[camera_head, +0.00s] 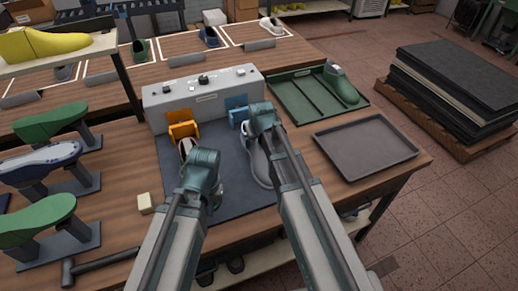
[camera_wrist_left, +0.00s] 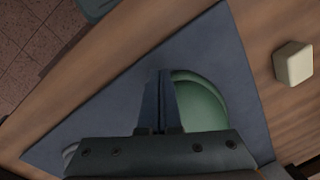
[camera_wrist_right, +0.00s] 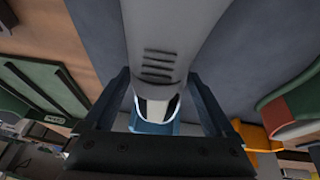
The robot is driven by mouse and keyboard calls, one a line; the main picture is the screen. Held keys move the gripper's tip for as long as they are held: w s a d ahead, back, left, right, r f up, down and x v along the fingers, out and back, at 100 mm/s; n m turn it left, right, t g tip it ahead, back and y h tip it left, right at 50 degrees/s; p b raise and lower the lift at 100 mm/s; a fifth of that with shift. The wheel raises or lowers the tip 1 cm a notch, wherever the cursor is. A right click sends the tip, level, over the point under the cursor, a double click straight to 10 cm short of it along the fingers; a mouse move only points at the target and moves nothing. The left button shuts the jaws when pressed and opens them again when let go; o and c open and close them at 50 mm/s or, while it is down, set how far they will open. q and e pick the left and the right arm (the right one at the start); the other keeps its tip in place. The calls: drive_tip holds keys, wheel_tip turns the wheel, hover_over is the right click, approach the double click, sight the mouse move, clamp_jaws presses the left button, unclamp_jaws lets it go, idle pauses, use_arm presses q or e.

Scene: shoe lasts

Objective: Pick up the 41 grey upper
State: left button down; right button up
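A grey upper (camera_head: 258,167) lies on the dark blue mat (camera_head: 238,203), in front of the blue clamp (camera_head: 236,104) and partly hidden by my right arm. In the right wrist view the grey upper (camera_wrist_right: 168,35) shows slotted vents. My right gripper (camera_wrist_right: 160,88) is over it, its fingers apart, one on each side; I cannot tell whether they touch it. No size mark is readable. My left gripper (camera_wrist_left: 160,100) has its fingers together with nothing visible between them. It is above the mat, beside a rounded green piece (camera_wrist_left: 203,103) partly hidden behind it.
The grey machine box (camera_head: 205,90) with an orange clamp (camera_head: 183,130) stands behind the mat. A green tray (camera_head: 292,103) holds a green last (camera_head: 340,83). An empty grey tray (camera_head: 366,148) lies at right. Lasts on stands (camera_head: 50,122) and a cream block (camera_head: 145,203) are at left.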

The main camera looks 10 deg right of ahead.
drive_tip(key=shift+c, duration=1.4)
use_arm(q)
drive_tip(key=shift+r, duration=0.1)
use_arm(e)
drive_tip(key=shift+r, duration=0.15)
